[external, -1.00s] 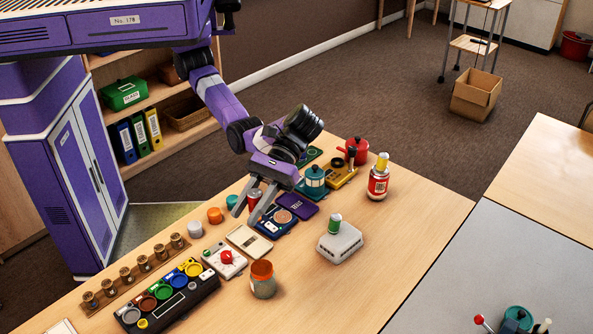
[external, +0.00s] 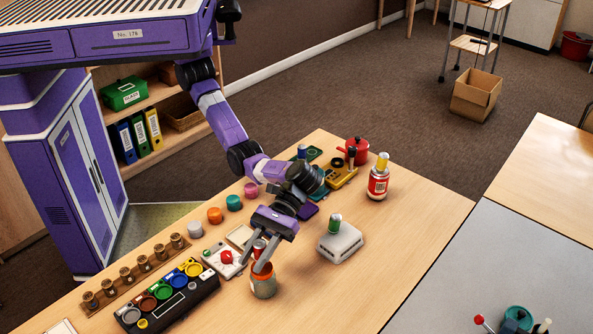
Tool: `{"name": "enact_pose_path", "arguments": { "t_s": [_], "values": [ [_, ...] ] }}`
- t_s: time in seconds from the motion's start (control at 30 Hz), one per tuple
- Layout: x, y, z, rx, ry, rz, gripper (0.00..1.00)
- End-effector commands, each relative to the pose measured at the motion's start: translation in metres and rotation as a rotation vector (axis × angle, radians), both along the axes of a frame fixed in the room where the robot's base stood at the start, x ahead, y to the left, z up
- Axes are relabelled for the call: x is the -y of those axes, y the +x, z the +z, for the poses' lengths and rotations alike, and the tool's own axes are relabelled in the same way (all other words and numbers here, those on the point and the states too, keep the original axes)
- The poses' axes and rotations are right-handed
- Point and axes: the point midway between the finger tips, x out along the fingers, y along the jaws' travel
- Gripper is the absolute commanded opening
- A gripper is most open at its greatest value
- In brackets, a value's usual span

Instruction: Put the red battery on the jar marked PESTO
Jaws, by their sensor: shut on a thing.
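My gripper (external: 259,256) points down over the front middle of the wooden table. It is shut on the red battery (external: 259,245), a small red cylinder with a pale end, partly hidden by the fingers. Directly below is a glass jar with an orange lid (external: 264,283). The fingertips overlap the lid in the picture; I cannot tell whether the battery touches it. No writing is readable on this jar. Another jar, red with a pale label (external: 378,186), stands at the back right with a yellow battery (external: 382,161) on top.
A grey box (external: 340,243) bearing a green battery (external: 335,223) stands right of the gripper. A white device with a red knob (external: 222,259) and a black tray of coloured round cups (external: 180,308) lie to the left. The table's front right is clear.

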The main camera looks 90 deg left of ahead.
Motion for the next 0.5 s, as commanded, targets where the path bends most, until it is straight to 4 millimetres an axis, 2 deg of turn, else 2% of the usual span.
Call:
{"name": "enact_pose_path", "arguments": {
  "t_s": [0.03, 0.17, 0.5],
  "values": [
    [0.000, 0.000, -0.014, -0.003, 0.003, 0.001, 0.00],
    [0.000, 0.000, -0.031, -0.001, 0.000, 0.000, 0.00],
    [0.000, 0.000, -0.032, -0.001, -0.001, 0.000, 0.00]
  ]
}}
